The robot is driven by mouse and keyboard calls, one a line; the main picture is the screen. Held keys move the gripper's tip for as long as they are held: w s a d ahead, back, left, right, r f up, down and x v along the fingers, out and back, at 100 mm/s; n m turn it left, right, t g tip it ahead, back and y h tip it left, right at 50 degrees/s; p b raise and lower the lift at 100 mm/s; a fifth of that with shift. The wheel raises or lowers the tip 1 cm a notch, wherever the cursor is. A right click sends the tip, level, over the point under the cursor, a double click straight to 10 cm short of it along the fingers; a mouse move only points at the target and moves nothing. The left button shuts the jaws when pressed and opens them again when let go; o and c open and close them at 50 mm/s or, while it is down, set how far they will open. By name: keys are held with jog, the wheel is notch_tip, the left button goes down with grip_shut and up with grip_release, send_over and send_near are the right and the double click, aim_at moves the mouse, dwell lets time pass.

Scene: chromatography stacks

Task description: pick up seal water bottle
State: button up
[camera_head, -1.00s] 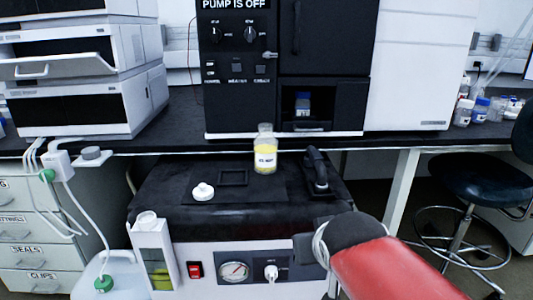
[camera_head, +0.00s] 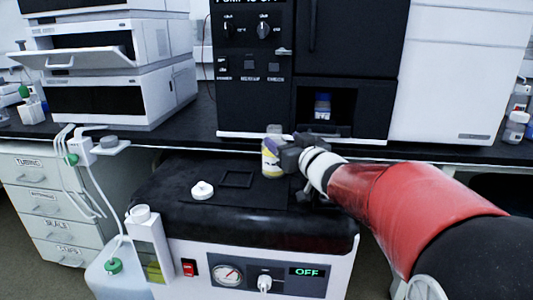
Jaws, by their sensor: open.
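The seal water bottle (camera_head: 269,164) is a clear bottle with yellow liquid and a white label. It stands upright on the black top of the pump unit, near its back edge. My gripper (camera_head: 281,152) is open and right at the bottle, reaching in from the right. It covers the bottle's right side and part of its upper body. I cannot tell whether the fingers touch the bottle or how far they pass around it.
A white cap (camera_head: 202,190) and a dark square frame (camera_head: 237,179) lie left of the bottle on the pump top. The black instrument (camera_head: 255,105) stands close behind, with a small bottle (camera_head: 322,105) in its recess. Stacked white modules (camera_head: 120,70) stand back left.

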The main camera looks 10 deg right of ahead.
aim_at(271, 130)
jog(key=x, duration=0.7)
jog(key=shift+w+a, duration=0.2)
jog(key=shift+w, duration=0.1)
jog(key=shift+r, duration=0.1)
grip_shut()
